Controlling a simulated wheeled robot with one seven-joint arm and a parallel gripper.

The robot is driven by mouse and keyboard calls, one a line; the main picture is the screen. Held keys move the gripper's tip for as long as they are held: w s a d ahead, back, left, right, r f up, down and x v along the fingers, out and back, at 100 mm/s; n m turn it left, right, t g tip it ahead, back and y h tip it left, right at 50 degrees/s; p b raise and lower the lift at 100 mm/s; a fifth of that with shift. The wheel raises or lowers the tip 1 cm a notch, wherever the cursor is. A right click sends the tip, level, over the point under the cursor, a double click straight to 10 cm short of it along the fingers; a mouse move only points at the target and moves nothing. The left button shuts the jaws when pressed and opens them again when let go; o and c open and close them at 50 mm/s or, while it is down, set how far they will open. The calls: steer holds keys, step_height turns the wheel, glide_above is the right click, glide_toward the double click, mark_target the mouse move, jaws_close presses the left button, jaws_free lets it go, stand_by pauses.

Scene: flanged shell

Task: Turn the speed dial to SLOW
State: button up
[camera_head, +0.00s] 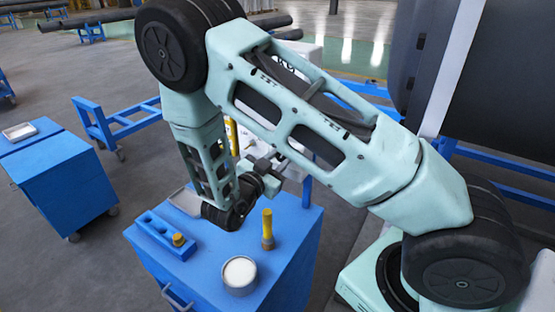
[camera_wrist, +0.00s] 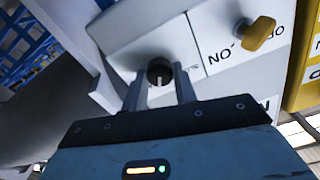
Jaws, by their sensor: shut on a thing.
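The dark round dial (camera_wrist: 158,67) sits on the white panel (camera_wrist: 150,35) in the wrist view. My gripper (camera_wrist: 161,78) has one finger on each side of it and is shut on it. A pale mark shows low on the dial's face, but which setting it points to cannot be read. Any SLOW label is not legible; the fingers cover the panel around the dial. In the head view my arm hides the dial and most of the gripper.
A yellow knob (camera_wrist: 258,34) stands out right of the dial, beside partly hidden black lettering. A yellow box (camera_wrist: 303,60) is at the far right. In the head view, a blue cart (camera_head: 200,265) below my wrist carries a white-topped can (camera_head: 240,272) and a yellow-handled tool (camera_head: 267,228).

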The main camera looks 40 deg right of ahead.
steer(key=n+p, duration=0.1)
steer(key=n, duration=0.2)
steer(key=shift+n, duration=0.4)
steer(key=n+p, duration=0.1)
steer(key=n, duration=0.2)
steer(key=shift+n, duration=0.3)
steer(key=n+p, duration=0.1)
steer(key=n, duration=0.2)
steer(key=shift+n, duration=0.3)
steer(key=shift+n+p, duration=0.7)
steer(key=shift+n, duration=1.2)
steer(key=o, duration=1)
